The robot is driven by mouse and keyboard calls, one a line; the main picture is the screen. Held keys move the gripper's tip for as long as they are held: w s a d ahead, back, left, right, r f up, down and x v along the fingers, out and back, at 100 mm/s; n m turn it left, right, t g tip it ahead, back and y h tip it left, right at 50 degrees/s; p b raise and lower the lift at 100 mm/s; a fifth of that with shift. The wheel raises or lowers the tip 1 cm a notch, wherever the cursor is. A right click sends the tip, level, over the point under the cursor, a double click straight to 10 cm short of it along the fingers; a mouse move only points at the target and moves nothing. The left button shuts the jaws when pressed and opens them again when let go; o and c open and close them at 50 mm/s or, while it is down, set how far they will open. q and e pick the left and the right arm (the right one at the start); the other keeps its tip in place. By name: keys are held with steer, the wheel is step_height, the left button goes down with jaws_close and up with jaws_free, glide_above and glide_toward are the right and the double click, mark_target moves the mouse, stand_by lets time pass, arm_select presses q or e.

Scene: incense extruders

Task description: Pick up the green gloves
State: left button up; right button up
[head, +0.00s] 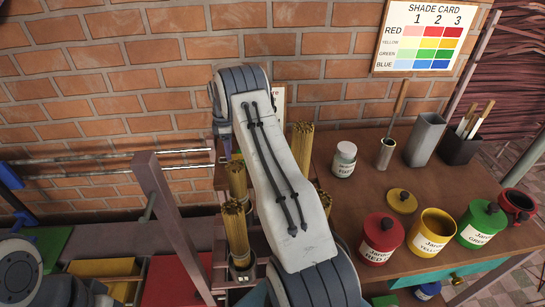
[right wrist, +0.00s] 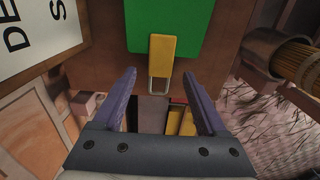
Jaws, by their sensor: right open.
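My right gripper (right wrist: 159,84) is open and empty in the right wrist view, its two purple fingers apart. In the head view it (head: 226,147) is mostly hidden by my arm, with a purple finger showing near the brick wall. In the right wrist view a flat green thing (right wrist: 165,28) is ahead of the fingers, with a yellow tab (right wrist: 162,50) and a metal loop at its lower edge. I cannot tell whether it is the green gloves. No gloves can be made out in the head view. My left gripper is out of view.
Bundles of sticks (head: 235,228) stand beside my right arm; another bundle (right wrist: 298,62) is at right in the right wrist view. The brown table (head: 345,203) holds red, yellow and green tins and a white-lidded jar (head: 344,160). A dark post (head: 165,215) stands left.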

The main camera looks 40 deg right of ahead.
step_height(320, 180, down, 2)
steer(key=shift+f, duration=0.15)
jaws_close()
step_height(320, 180, up, 10)
stand_by(0.6)
